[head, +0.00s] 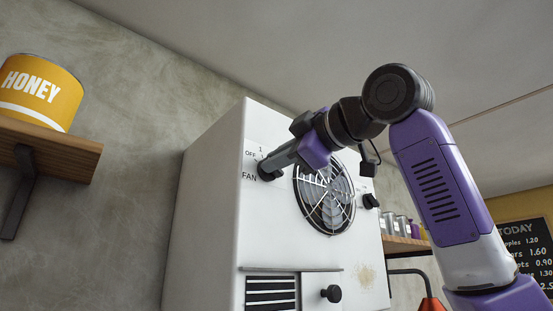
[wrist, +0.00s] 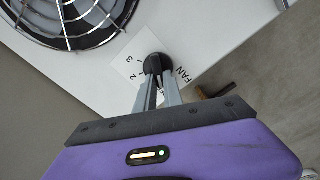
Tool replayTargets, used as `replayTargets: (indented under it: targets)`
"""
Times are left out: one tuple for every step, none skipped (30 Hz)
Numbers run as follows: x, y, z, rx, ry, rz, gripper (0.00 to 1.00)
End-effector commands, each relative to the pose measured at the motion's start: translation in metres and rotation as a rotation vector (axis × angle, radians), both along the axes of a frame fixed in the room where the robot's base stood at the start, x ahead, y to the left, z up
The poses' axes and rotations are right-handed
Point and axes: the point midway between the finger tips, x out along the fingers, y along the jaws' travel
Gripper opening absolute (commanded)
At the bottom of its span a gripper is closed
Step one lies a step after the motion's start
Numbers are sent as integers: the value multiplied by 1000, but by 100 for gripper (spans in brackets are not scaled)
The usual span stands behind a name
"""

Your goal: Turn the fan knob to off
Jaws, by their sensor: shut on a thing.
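The fan knob (head: 265,173) is a small black knob on the front of a white cabinet, beside the printed word FAN. The marks OFF and 1 show around it in the head view. In the wrist view, the fan knob (wrist: 153,63) sits on a white dial plate with the marks 2 and 3 in sight. My gripper (head: 274,165) reaches in from the right, its grey fingers shut on the knob. In the wrist view, my gripper (wrist: 158,78) has its fingertips on either side of the knob. Which mark the knob points to is not clear.
The round fan grille (head: 325,195) is just right of the knob. A second black knob (head: 371,201) is farther right. Below are a slatted vent (head: 271,293) and a round black knob (head: 331,293). A honey tin (head: 40,92) stands on a wooden shelf (head: 60,146) at left.

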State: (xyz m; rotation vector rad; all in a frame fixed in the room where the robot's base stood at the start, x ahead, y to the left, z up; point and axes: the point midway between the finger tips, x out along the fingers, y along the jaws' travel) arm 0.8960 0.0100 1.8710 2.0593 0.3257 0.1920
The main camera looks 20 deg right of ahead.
Motion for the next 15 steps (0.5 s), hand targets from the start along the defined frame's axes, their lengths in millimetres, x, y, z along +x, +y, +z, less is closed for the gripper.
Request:
replayTargets:
  targets:
    - [0,1,-1,-3,1,1,0]
    - [0,1,-1,-3,1,1,0]
    - [0,1,-1,-3,1,1,0]
    - [0,1,-1,-3,1,1,0]
    - [0,1,-1,-3,1,1,0]
    - [0,1,-1,-3,1,1,0]
    - [0,1,-1,-3,1,1,0]
    - [0,1,-1,-2,1,1,16]
    - [0,1,-1,-2,1,1,24]
    - [0,1,-1,-2,1,1,29]
    - [0,1,-1,-2,1,1,34]
    - [0,1,-1,-2,1,1,34]
    - [0,0,-1,-1,1,1,34]
    - [0,0,-1,-1,1,0,34]
    - [0,0,-1,-1,1,0,34]
